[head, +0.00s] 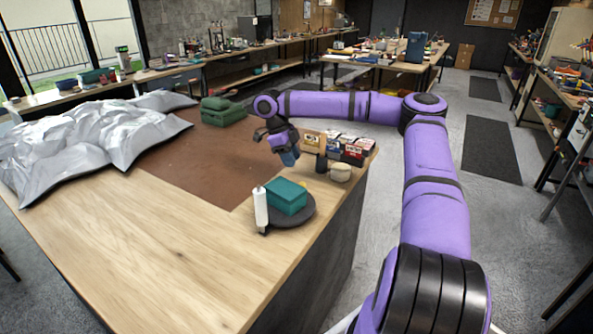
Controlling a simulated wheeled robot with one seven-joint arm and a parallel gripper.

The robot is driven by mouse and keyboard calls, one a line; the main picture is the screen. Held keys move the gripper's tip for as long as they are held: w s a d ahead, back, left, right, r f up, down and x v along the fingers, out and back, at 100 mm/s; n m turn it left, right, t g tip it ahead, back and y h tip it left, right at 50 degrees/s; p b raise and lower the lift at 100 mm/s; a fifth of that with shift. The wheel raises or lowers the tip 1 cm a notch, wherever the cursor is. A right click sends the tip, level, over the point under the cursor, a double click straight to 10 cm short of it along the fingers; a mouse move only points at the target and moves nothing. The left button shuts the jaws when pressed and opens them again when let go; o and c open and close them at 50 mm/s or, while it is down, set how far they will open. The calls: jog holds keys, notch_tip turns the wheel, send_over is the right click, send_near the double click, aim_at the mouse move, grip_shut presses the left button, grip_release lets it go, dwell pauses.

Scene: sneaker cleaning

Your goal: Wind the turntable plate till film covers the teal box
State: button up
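The teal box (287,194) sits on the dark round turntable plate (298,216) near the table's right edge. A white film roll (260,208) stands upright at the plate's left side, close to the box. The box's top and visible sides look teal; I cannot make out any film on it. My gripper (287,155) is above the table, behind the box and plate and apart from them. It is small and seen at an angle, so its fingers and whether it holds anything are unclear.
Several small boxes (352,152), a dark upright container (321,163) and a beige round pot (341,172) stand behind the plate. A green case (222,110) is at the back. A crumpled silver sheet (95,140) covers the left. The wooden table front (130,255) is clear.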

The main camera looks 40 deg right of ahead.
jog(key=shift+v, duration=0.9)
jog(key=shift+c, duration=0.2)
